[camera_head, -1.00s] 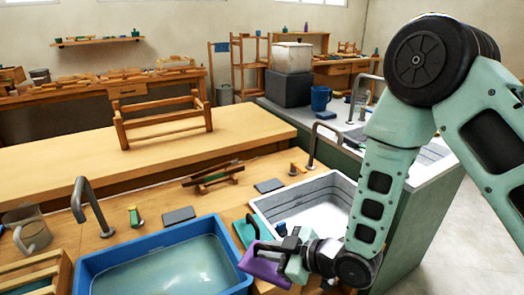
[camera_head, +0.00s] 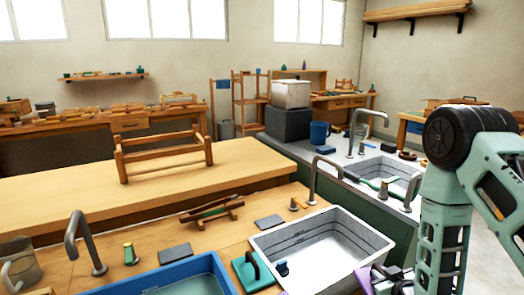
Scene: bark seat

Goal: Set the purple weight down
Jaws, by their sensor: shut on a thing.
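The purple weight (camera_head: 363,280) shows only in part at the bottom edge of the view, at the front right of the white basin. My gripper (camera_head: 385,279) is shut on it, and the arm comes down from the right. The lower part of the weight and of the gripper is cut off by the frame, so I cannot tell whether the weight touches anything below.
A white basin (camera_head: 268,241) and a blue tub (camera_head: 220,273) of water sit in the wooden bench. A green block with a dark handle (camera_head: 250,271) stands between them. Taps (camera_head: 84,240) rise behind. The long wooden table (camera_head: 60,205) has a wooden frame (camera_head: 165,153) on it.

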